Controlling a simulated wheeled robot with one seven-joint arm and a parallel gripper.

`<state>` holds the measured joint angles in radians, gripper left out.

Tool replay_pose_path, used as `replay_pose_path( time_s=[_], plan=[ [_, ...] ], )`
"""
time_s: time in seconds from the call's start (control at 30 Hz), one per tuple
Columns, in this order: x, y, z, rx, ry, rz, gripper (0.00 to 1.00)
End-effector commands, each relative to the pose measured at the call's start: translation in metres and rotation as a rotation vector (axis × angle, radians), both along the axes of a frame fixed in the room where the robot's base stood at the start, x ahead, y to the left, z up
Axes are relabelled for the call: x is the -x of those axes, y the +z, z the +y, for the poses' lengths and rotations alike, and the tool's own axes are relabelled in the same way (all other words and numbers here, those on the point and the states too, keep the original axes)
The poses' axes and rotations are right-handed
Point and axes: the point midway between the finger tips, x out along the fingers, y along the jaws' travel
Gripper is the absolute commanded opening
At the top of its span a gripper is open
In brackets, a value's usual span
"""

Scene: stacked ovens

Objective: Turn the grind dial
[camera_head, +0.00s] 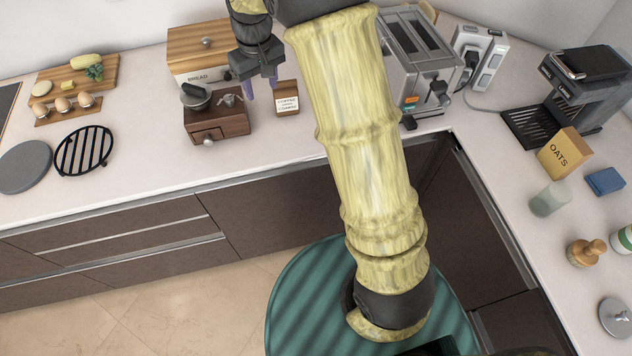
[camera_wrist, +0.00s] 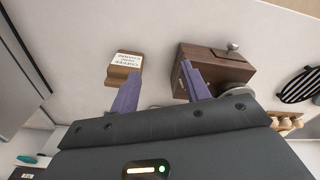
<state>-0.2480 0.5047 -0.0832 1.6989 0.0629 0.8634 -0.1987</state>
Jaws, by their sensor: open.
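A dark wooden coffee grinder (camera_head: 222,122) stands on the counter, with a round metal drawer knob (camera_head: 208,141) on its front and a grey bowl (camera_head: 195,97) on top. A small metal part (camera_head: 229,100) beside the bowl may be the grind dial; it is too small to be sure. The grinder also shows in the wrist view (camera_wrist: 214,66). My gripper (camera_head: 259,87) is open and empty, with purple fingers, just right of the grinder's top. In the wrist view, one finger overlaps the grinder's side, hiding part of it; contact cannot be told.
A small wooden block with a coffee label (camera_head: 287,104) stands right of the gripper. A bread box (camera_head: 203,45) is behind, and a toaster (camera_head: 420,65) is to the right. A black trivet (camera_head: 83,150) lies left. The counter in front of the grinder is clear.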

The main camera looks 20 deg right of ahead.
Motion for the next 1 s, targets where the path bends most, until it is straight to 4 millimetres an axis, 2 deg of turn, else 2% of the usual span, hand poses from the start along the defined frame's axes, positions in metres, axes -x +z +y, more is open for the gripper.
replay_pose_path(
  time_s=[0.03,1.0],
  plan=[
    [0.004,-0.011,-0.004,-0.001,-0.009,-0.002,0.47],
    [0.082,-0.113,-0.053,-0.018,-0.154,-0.063,0.47]
  ],
)
